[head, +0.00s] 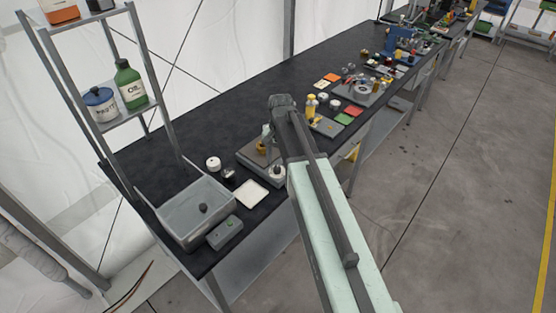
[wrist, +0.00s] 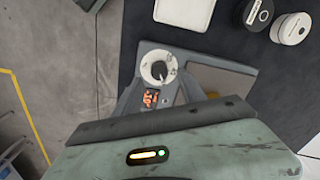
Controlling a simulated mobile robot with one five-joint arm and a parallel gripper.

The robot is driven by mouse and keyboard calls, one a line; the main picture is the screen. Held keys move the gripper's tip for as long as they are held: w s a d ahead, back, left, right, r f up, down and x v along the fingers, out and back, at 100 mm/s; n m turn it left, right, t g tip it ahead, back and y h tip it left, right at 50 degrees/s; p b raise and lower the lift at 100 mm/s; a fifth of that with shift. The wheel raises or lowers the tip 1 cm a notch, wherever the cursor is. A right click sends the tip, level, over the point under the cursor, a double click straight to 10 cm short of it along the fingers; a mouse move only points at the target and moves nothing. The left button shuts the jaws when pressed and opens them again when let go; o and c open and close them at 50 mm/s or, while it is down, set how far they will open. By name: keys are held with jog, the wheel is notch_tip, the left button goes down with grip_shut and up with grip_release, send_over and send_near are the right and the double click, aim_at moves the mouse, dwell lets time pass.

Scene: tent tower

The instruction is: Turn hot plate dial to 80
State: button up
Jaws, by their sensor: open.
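The grey hot plate (wrist: 238,80) lies below my gripper in the wrist view, with a brownish top plate (wrist: 212,80). Its round pale dial (wrist: 152,57) has a dark centre, and a small orange-lit display (wrist: 150,98) sits beside it. The display digits are too small to read. My gripper (wrist: 160,85) is open and empty, with its fingers on either side of the display, close to the dial. I cannot tell whether they touch anything. In the head view the hot plate (head: 248,159) stands on the dark bench, partly hidden by my arm.
A white square tray (head: 252,194), a white round container (head: 213,163) and a grey basin (head: 190,212) are near the hot plate. A shelf (head: 128,112) with bottles rises at left. Many small items crowd the bench (head: 245,105) further back. Open floor lies right.

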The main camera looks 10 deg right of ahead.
notch_tip(320, 180, up, 5)
jog(key=p, duration=0.3)
jog(key=shift+d+r+p, duration=0.1)
jog(key=shift+r+p, duration=0.05)
jog(key=shift+p, duration=0.25)
jog(key=shift+f, duration=0.2)
jog(key=b, duration=0.4)
send_over(279, 181)
notch_tip(279, 181, down, 4)
jog(key=shift+r+n, duration=0.15)
jog(key=shift+n, duration=0.15)
jog(key=s+f+n+b, duration=0.1)
jog(key=s+n, duration=0.4)
jog(key=s, duration=0.5)
jog(key=shift+d, duration=0.2)
jog(key=shift+f, duration=0.1)
